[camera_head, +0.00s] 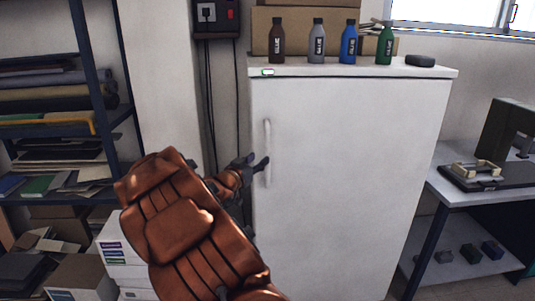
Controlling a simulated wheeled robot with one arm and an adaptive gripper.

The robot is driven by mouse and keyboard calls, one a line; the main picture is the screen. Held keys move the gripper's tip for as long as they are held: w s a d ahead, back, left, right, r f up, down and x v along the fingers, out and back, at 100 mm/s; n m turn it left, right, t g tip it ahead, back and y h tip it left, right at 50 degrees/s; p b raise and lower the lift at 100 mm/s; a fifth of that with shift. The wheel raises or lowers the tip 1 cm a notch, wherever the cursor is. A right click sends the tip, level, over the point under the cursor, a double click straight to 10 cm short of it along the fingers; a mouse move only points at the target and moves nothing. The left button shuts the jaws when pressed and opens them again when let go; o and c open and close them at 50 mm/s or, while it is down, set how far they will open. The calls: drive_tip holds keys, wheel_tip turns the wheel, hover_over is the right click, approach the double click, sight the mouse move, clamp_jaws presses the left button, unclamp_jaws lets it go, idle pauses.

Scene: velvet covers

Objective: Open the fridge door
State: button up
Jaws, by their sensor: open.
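The white fridge (350,180) stands upright in the middle of the view, and its door looks shut. Its vertical handle (267,135) is a pale bar near the left edge of the door. My gripper (258,162) is open at the lower half of the handle. Its dark fingertips are close to the bar on the left side. I cannot tell whether they touch it or whether the bar is between them. My orange arm covers the lower left edge of the fridge.
Several bottles (348,43) and cardboard boxes stand on the fridge top. A metal shelf (85,60) is at left, with white boxes (115,252) below. A workbench (465,195) stands close on the right. A wall box (216,18) with hanging cables is behind my arm.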

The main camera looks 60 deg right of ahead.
sight(266, 153)
drive_tip(key=shift+w+d+p, duration=0.2)
drive_tip(key=shift+d+p, duration=0.2)
drive_tip(key=shift+d, duration=1.45)
drive_tip(key=shift+w+d+p, duration=0.15)
drive_tip(key=shift+d+p, duration=0.2)
drive_tip(key=shift+d, duration=1.5)
clamp_jaws()
